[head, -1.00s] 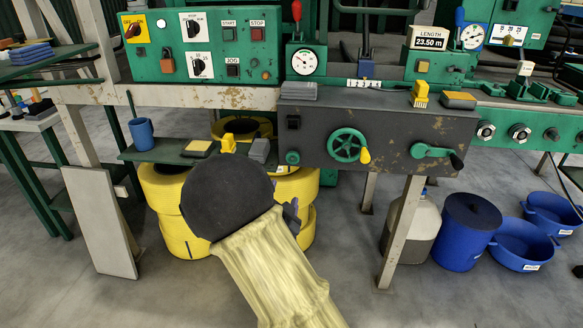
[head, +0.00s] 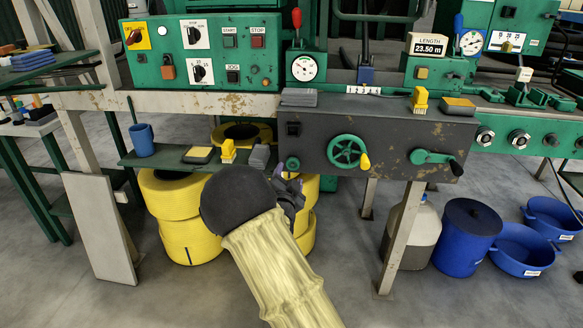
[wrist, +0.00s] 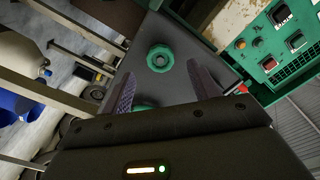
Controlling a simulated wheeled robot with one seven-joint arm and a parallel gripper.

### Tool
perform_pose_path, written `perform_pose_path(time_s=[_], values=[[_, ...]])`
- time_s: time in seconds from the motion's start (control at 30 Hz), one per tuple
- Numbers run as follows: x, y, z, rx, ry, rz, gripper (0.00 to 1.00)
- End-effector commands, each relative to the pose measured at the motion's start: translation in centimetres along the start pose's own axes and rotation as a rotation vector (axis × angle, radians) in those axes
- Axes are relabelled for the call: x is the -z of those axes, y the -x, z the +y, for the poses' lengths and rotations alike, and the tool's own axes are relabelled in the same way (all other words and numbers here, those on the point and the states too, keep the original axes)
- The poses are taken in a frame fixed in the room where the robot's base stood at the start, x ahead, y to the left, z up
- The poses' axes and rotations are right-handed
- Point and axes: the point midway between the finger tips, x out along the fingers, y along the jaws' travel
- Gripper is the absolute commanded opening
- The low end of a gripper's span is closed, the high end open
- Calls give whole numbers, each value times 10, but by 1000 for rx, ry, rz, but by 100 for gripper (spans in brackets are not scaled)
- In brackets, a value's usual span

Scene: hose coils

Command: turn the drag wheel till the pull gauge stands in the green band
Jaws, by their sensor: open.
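The drag wheel is a green spoked handwheel (head: 347,151) with a yellow handle at its lower right, on the dark grey box. A round white dial (head: 305,68), seemingly the pull gauge, stands in a green housing above the box; its needle and band are too small to read. My gripper (head: 292,190) is at the box's lower left, left of and below the wheel, partly hidden by my arm. In the wrist view its jaws (wrist: 160,92) are open with nothing between them. A green knob (wrist: 160,58) shows beyond; a green part near the gripper body is mostly hidden.
A green crank (head: 432,157) sits right of the wheel, and a small green knob (head: 292,163) left of it. A shelf (head: 170,159) with small items and yellow coils (head: 172,195) are at left. Blue tubs (head: 520,250) stand on the floor at right.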

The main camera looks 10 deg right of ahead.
Motion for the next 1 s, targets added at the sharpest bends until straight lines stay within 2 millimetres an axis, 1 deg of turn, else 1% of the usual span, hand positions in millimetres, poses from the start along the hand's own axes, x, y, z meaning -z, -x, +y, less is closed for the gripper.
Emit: perform_pose_path(time_s=[0.03,0.2,0.33,0.5,0.73,0.77,0.9,0.97,1.0], values=[[0,-9,1,0,1,1,61],[0,-36,0,0,1,0,61],[0,-51,0,0,0,0,61],[0,-59,0,-1,0,-1,61],[0,-59,0,-1,0,-1,61],[0,-59,0,-1,0,-1,57],[1,-59,1,-2,0,1,29],[1,-59,1,-2,0,1,18],[1,-60,2,-2,0,1,16]])
